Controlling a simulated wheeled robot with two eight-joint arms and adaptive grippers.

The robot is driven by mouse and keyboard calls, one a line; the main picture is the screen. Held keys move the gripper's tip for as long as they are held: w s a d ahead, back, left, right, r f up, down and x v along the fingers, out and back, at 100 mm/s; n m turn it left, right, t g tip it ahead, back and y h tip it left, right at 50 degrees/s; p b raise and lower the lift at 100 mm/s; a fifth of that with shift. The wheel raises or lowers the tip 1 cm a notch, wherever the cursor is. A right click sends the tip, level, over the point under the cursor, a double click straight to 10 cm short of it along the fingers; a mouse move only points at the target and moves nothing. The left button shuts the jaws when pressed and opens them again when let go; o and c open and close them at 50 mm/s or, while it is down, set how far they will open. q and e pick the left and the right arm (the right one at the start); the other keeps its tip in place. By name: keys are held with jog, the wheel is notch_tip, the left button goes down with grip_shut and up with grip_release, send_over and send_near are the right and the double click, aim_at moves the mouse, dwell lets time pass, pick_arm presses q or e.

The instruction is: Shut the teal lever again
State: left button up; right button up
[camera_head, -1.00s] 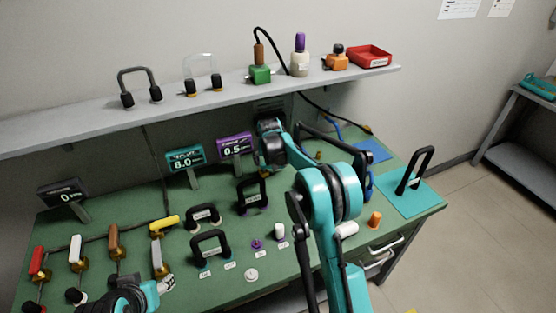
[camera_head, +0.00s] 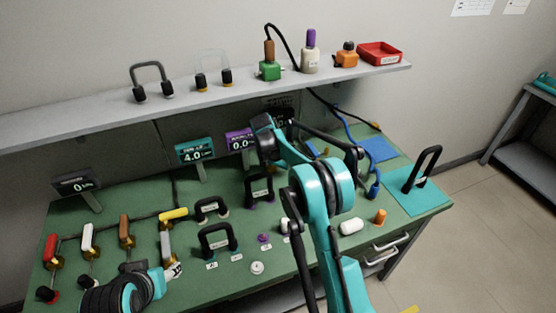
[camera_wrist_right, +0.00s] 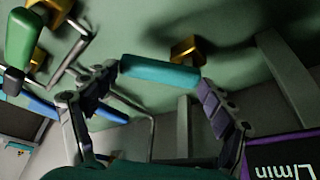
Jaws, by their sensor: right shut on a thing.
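The teal lever (camera_wrist_right: 160,72) is a teal bar in the right wrist view, beside a brass fitting (camera_wrist_right: 187,48). My right gripper (camera_wrist_right: 158,80) is shut on the bar, with a dark finger at each end of it. In the head view my right arm reaches to the back of the bench beside the purple display (camera_head: 240,140); its wrist hides the fingers and the lever there. The teal display (camera_head: 195,152) reads 4.0 and the purple one reads 0.0. My left gripper (camera_head: 172,272) is low at the left front, its fingers too small to read.
Levers with red, white, brown and yellow handles (camera_head: 173,214) stand at the left. Black-handled frames (camera_head: 218,240) stand mid-bench. A green-handled valve (camera_wrist_right: 20,38) and a blue bar (camera_wrist_right: 42,107) are close to my right gripper. A shelf (camera_head: 90,113) runs above the bench.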

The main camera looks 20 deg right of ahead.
jog(key=o, duration=1.6)
jog(key=v, duration=1.2)
jog(key=shift+d, duration=0.1)
